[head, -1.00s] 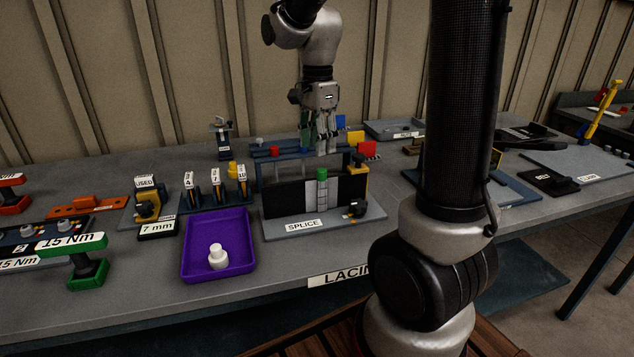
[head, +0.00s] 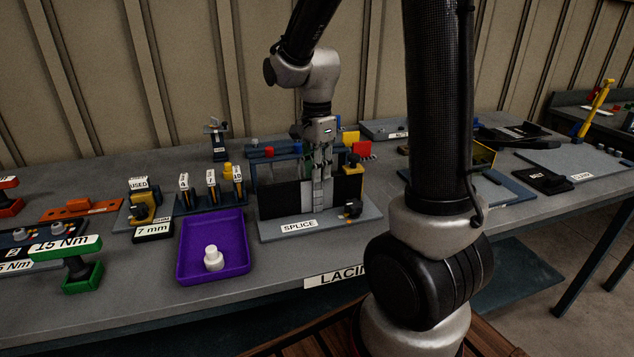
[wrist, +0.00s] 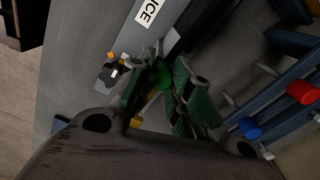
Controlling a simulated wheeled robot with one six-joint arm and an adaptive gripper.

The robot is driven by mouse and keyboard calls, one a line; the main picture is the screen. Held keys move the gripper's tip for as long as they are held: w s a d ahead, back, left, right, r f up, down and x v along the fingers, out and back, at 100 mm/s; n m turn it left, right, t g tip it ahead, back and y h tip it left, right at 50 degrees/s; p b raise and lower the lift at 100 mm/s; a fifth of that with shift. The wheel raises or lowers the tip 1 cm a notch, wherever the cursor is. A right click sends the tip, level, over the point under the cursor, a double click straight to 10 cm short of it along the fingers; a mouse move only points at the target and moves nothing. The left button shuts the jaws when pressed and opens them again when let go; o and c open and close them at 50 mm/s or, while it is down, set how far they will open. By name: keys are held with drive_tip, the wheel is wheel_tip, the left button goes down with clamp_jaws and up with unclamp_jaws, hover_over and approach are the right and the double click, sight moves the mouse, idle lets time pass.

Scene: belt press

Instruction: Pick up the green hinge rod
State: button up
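The green hinge rod shows in the wrist view as a round green end (wrist: 161,76) between my fingers. In the head view my fingers hide it, at the middle of the splice stand (head: 285,200). How deep the rod sits between the fingers is hard to tell.
A blue rack (head: 262,157) behind the stand holds a red-capped piece (wrist: 302,92) and a blue-capped piece (wrist: 250,128), close to my gripper. A purple tray (head: 240,262) with a white piece (head: 213,258) is left of the stand. Labelled holders (head: 211,195) stand behind the tray.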

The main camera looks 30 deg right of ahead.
clamp_jaws()
drive_tip(key=shift+r, duration=0.15)
